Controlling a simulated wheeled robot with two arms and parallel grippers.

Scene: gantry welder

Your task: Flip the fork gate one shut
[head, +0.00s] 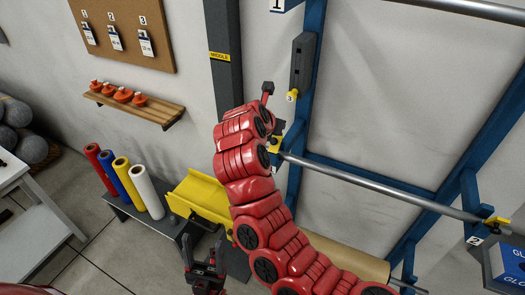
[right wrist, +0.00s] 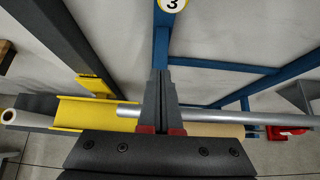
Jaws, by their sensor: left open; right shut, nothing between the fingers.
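A yellow piece (head: 275,143) sits at the left end of the silver bar (head: 360,182) on the blue rack; another yellow piece (head: 495,221) is at its right end beside plate 2. A plate marked 1 (head: 280,4) is at the top edge, cut off. I cannot tell which part is fork gate one. My right gripper (right wrist: 160,75) is shut and empty in the right wrist view, its fingers in front of the bar; in the head view my red right arm hides most of it. My left gripper (head: 205,265) is open and empty, low and away from the rack.
A dark upright block (head: 303,62) with a yellow knob marked 3 (head: 292,95) is on the blue post. A yellow trough (head: 200,195) and several coloured rolls (head: 148,192) stand at lower left. An orange-part shelf (head: 135,107) is on the wall.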

